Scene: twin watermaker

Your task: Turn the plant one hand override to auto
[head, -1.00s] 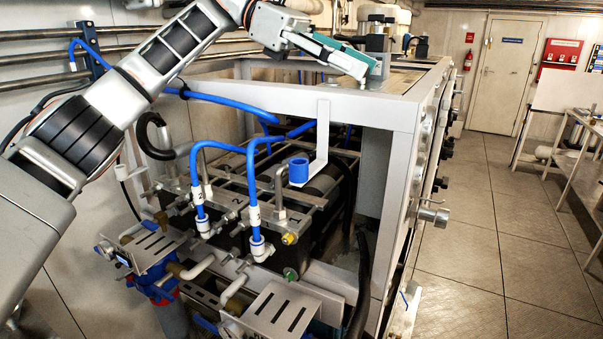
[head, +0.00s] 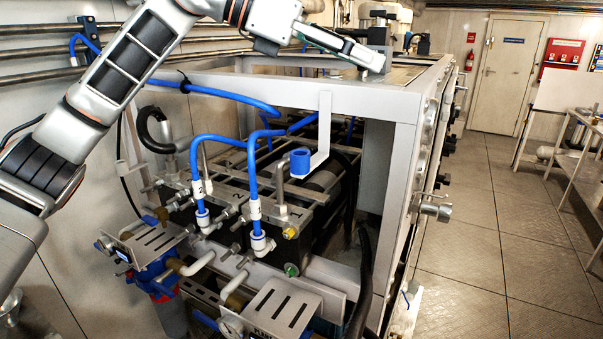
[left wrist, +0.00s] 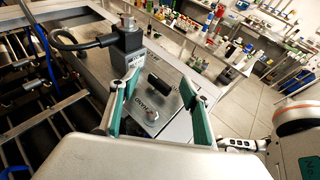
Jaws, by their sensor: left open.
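The override is a black bar-shaped knob (left wrist: 161,86) on a grey top plate (left wrist: 138,125) in the left wrist view. Its bar slants from upper left to lower right. Lettering like HAND sits below it; smaller lettering at its right is hard to read. My left gripper (left wrist: 160,84) is open, with its green-padded fingers on either side of the knob, seemingly apart from it. In the head view my left gripper (head: 376,62) is over the top of the grey frame (head: 300,98), and the knob is hidden or too small to tell.
A grey box with a black cable (left wrist: 126,48) stands close beside the left finger. Blue hoses (head: 225,97) and a blue-ended bracket (head: 300,163) are below in the head view. The floor (head: 480,230) to the right is clear before a bench (head: 580,150).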

